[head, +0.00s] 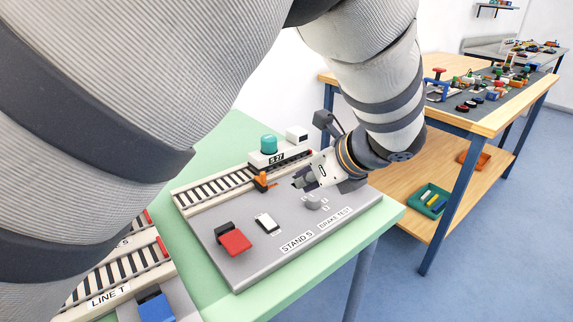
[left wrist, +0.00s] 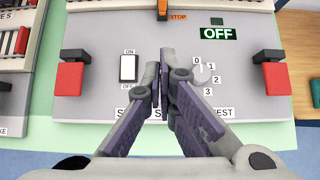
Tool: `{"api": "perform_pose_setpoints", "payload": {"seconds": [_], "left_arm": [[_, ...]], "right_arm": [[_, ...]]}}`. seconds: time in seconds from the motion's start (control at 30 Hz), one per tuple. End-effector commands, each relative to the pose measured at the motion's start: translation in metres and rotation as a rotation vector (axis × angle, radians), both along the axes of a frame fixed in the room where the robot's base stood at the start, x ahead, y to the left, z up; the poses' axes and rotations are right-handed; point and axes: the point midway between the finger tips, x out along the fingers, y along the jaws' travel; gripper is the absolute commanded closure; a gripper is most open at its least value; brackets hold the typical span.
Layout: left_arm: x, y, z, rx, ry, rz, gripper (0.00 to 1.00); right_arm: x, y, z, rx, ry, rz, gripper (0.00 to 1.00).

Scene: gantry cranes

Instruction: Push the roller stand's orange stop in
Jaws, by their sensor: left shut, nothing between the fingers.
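The roller stand is a grey panel (head: 285,218) labelled STAND S, BRAKE TEST; it also fills much of the left wrist view (left wrist: 100,100). Its orange stop (head: 262,182) stands beside the track on the panel. In the left wrist view the orange stop (left wrist: 171,4), marked STOP, is cut off by the top edge. My left gripper (head: 299,181) is shut and empty over the panel, to the right of the stop in the head view. In the left wrist view its fingertips (left wrist: 164,54) point up toward the stop. Whether they touch anything is unclear. My right gripper is not visible.
A white vehicle (head: 281,155) with a teal dome stands on the track behind the stop. The panel bears a red block (head: 234,242), a white rocker switch (head: 267,224), a numbered dial (head: 313,203) and an OFF display (left wrist: 218,33). A cluttered wooden table (head: 487,119) stands behind.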

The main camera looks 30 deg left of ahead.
Motion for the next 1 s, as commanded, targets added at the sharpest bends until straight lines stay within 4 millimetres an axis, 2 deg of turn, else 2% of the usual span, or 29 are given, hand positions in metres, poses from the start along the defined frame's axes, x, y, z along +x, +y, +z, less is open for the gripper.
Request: {"api": "perform_pose_setpoints", "payload": {"seconds": [0.47, 0.57, 0.93, 0.97, 1.0], "left_arm": [[0.001, 0.003, -0.002, 0.005, 0.001, -0.001, 1.0], [0.005, 0.012, -0.013, 0.005, 0.003, 0.002, 1.0], [0.026, 0.064, -0.072, 0.004, 0.007, 0.001, 1.0], [0.027, 0.068, -0.076, 0.003, 0.007, 0.001, 1.0], [0.031, 0.075, -0.072, 0.002, -0.001, 0.001, 1.0]], "right_arm": [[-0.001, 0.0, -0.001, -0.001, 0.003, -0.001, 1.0], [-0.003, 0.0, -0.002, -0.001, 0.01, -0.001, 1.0], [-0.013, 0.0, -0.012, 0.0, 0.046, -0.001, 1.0], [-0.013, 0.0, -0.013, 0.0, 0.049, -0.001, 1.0], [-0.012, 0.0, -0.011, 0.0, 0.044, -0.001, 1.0]]}}
